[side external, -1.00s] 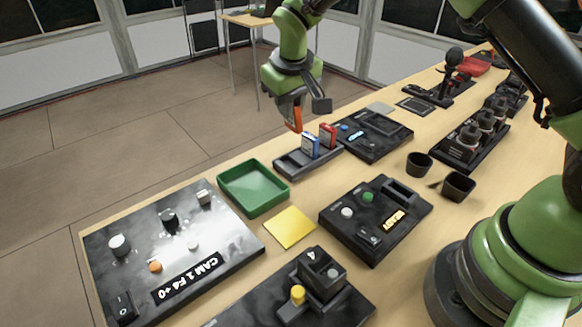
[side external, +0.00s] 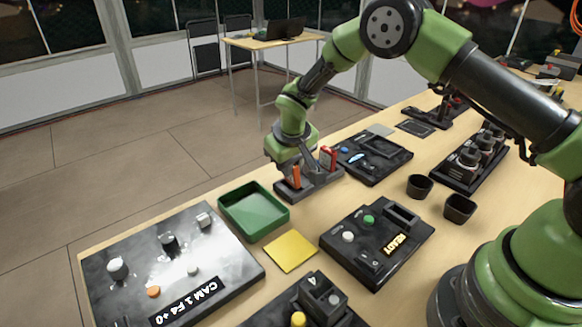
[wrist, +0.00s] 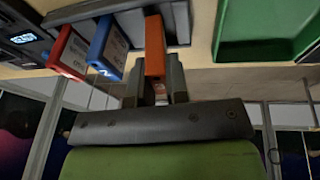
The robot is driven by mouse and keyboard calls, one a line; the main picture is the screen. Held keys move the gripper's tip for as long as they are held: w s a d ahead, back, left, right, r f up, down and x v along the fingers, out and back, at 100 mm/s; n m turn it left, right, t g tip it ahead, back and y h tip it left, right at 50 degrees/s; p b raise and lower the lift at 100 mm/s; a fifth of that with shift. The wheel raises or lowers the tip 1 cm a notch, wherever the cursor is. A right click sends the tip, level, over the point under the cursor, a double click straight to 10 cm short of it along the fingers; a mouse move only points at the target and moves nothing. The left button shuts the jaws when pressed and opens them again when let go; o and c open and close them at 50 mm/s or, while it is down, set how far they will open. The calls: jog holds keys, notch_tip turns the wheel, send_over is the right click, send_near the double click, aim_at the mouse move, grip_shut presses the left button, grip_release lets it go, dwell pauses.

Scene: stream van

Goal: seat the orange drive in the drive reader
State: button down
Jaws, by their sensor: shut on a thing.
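The orange drive (side external: 296,175) is upright between the fingers of my gripper (wrist: 159,85), at the near left end of the dark drive rack (side external: 318,186). In the wrist view the orange drive (wrist: 154,48) overlaps the rack (wrist: 178,22), beside a blue drive (wrist: 108,46) and a red drive (wrist: 68,50). How deep its lower end sits in the rack is hidden. The black unit with a lit READY label and a slot (side external: 377,238) looks like the drive reader; no drive stands in it.
A green tray (side external: 254,226) and a yellow pad (side external: 291,251) lie left of the reader. A camera panel (side external: 215,262) fills the front left. Two dark cups (side external: 419,187) stand right of the reader. Another black console (side external: 385,158) is behind the rack.

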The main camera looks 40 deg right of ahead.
jog(key=shift+s+f, duration=0.25)
jog(key=shift+f, duration=0.25)
jog(key=c, duration=1.4)
grip_release()
jog(key=o, duration=0.3)
jog(key=shift+f, duration=0.15)
jog(key=v, duration=1)
